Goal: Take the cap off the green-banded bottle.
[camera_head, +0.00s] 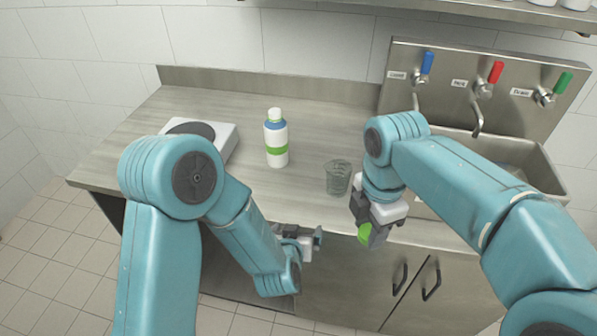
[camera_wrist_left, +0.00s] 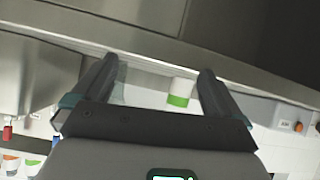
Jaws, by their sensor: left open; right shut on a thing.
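The green-banded bottle (camera_head: 277,159) stands upright on the counter, white with a blue part above its green band. Its top is white; I cannot tell whether that is a cap or a bare neck. In the left wrist view the bottle (camera_wrist_left: 182,86) appears upside down, apart from my gripper, its upper part hidden behind the palm. My right gripper (camera_head: 369,229) is shut on a small round green thing (camera_head: 364,233), which looks like a cap, in front of the counter edge. My left gripper (camera_head: 314,240) is open and empty, low in front of the counter.
A clear cup (camera_head: 338,178) stands on the counter, right of the bottle and close to my right arm. A white device with a dark round plate (camera_head: 198,130) is at left. At right is a sink with blue (camera_head: 427,62), red (camera_head: 496,72) and green (camera_head: 563,82) tap levers.

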